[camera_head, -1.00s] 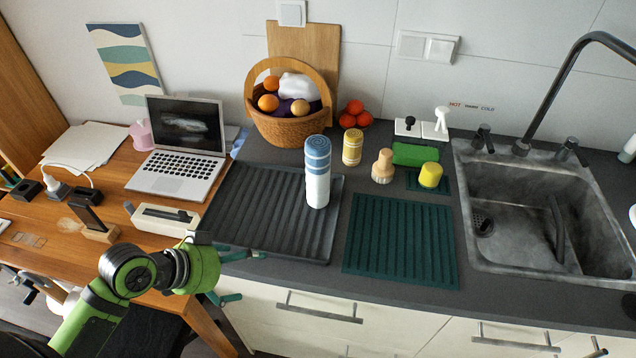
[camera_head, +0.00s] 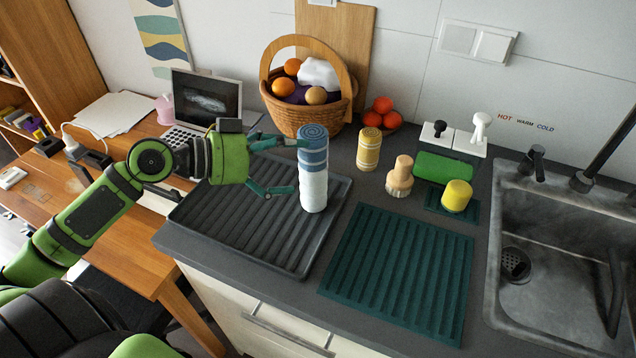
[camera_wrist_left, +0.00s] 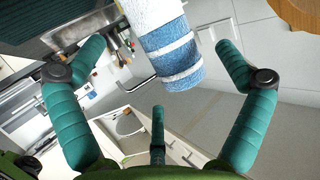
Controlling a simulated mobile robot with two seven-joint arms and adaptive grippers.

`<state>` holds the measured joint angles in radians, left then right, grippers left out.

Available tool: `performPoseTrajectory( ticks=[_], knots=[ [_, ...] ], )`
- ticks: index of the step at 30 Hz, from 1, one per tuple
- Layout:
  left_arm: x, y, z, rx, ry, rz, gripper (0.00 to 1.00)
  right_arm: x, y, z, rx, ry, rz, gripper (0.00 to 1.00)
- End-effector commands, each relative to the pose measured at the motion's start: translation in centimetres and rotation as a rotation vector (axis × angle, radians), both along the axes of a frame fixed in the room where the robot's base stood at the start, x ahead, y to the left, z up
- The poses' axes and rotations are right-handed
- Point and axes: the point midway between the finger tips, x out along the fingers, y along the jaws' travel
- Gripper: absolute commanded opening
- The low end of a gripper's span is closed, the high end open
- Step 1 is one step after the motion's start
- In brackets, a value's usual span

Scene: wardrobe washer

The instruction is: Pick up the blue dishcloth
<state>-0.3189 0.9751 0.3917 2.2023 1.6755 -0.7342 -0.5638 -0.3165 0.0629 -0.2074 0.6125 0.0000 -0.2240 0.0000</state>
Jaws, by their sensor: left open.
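The blue dishcloth (camera_head: 313,150) is rolled up and stands upright on the dark ribbed drying tray. Its upper part is blue with white stripes and its lower part is whitish. My left gripper (camera_head: 288,166) reaches in from the left at its side, with teal fingers spread open. One finger is near the blue upper part and one near the whitish lower part. In the left wrist view the roll (camera_wrist_left: 172,52) lies between the open fingers (camera_wrist_left: 162,60); I cannot tell whether any finger touches it. My right gripper is not in view.
The tray (camera_head: 240,235) is otherwise empty. A fruit basket (camera_head: 306,117) stands behind the roll, and a yellow-white roll (camera_head: 369,149) and a wooden brush (camera_head: 400,177) stand to its right. A teal mat (camera_head: 400,270) lies in front, left of the sink (camera_head: 545,260).

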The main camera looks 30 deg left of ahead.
Motion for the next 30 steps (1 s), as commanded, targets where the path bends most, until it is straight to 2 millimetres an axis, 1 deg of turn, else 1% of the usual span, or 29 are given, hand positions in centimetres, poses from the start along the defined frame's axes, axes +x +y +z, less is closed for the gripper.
performPoseTrajectory(
  ticks=[1, 4, 9, 13, 18, 26, 27, 29, 30],
  knots=[
    [0.2, -0.1, 0.1, 0.001, 0.000, 0.000, 1.00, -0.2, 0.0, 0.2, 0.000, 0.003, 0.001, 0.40],
    [0.5, -0.4, 0.0, 0.000, 0.000, -0.001, 1.00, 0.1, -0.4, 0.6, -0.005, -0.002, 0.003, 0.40],
    [1.9, -1.5, -0.2, -0.002, 0.001, 0.000, 1.00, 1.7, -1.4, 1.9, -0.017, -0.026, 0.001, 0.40],
    [3.0, -2.4, -0.7, -0.003, -0.001, 0.002, 1.00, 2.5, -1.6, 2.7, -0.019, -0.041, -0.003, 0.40],
    [3.8, -3.2, -1.3, -0.001, 0.000, 0.000, 1.00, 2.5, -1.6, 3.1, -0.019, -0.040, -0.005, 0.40],
    [3.9, -3.3, -1.6, 0.000, 0.001, 0.000, 1.00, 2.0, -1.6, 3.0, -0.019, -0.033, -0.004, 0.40],
    [3.9, -3.3, -1.6, 0.000, 0.001, 0.000, 0.92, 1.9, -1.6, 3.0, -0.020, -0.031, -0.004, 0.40],
    [3.9, -3.3, -1.6, 0.000, 0.001, 0.000, 0.68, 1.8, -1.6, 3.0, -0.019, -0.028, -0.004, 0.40],
    [3.9, -3.3, -1.6, 0.000, 0.001, 0.000, 0.52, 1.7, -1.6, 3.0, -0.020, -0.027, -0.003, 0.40]
  ],
)
